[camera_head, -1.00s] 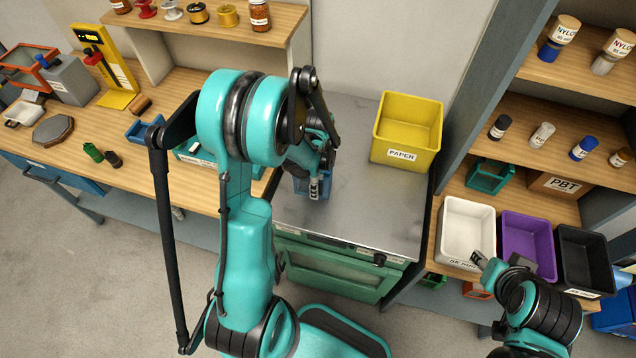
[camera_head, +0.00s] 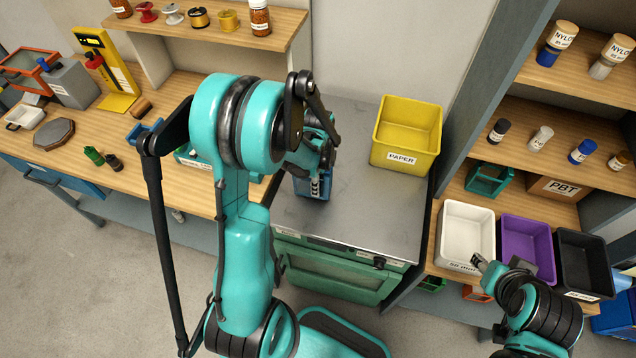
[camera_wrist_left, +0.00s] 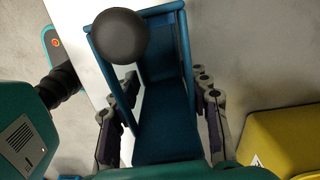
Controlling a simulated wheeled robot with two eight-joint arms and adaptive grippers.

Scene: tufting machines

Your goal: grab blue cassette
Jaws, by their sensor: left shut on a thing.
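The blue cassette (camera_head: 325,188) is an open blue frame at the grey cabinet top, partly hidden by my left arm in the head view. In the left wrist view the cassette (camera_wrist_left: 165,135) fills the middle, with a round black knob in front of its upper left part. My left gripper (camera_head: 316,180) is shut on it; in the wrist view its fingers (camera_wrist_left: 162,112) lie along both sides. I cannot tell whether the cassette touches the cabinet top. My right gripper (camera_head: 478,262) is beside the white bin's front edge; its jaw opening is too small to judge.
A yellow PAPER bin (camera_head: 407,135) stands on the right of the grey cabinet top (camera_head: 360,215). White (camera_head: 465,232), purple (camera_head: 527,245) and black (camera_head: 583,262) bins sit on the right shelf. Another blue frame (camera_head: 143,130) is on the wooden bench. The cabinet's middle is clear.

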